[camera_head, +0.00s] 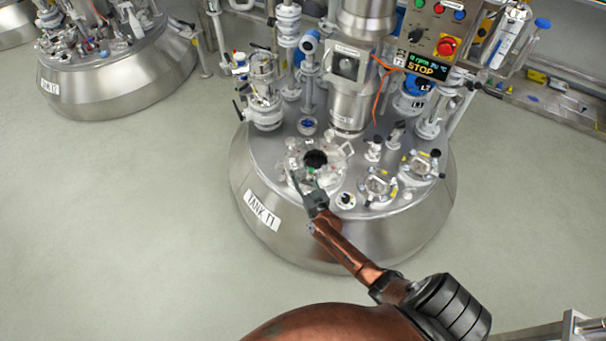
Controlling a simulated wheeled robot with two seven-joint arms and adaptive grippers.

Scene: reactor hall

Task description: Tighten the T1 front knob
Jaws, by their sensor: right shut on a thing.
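Tank T1, labelled "TANK T1" (262,214), is a steel vessel in the middle of the head view. On its top is a round port (330,152) with a dark centre and several small clamps or knobs around its rim. My right gripper (308,182) reaches in from the lower right to the front edge of this port. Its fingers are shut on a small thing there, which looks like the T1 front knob. The fingers mostly hide the knob, so its turn cannot be seen. My left gripper is not in view.
A control panel (438,35) with a red emergency button and a "STOP" display stands behind the tank. Pipes, valves and two smaller ports (380,186) crowd the tank top. Another tank (110,80) stands at upper left. The floor (120,220) at left is clear.

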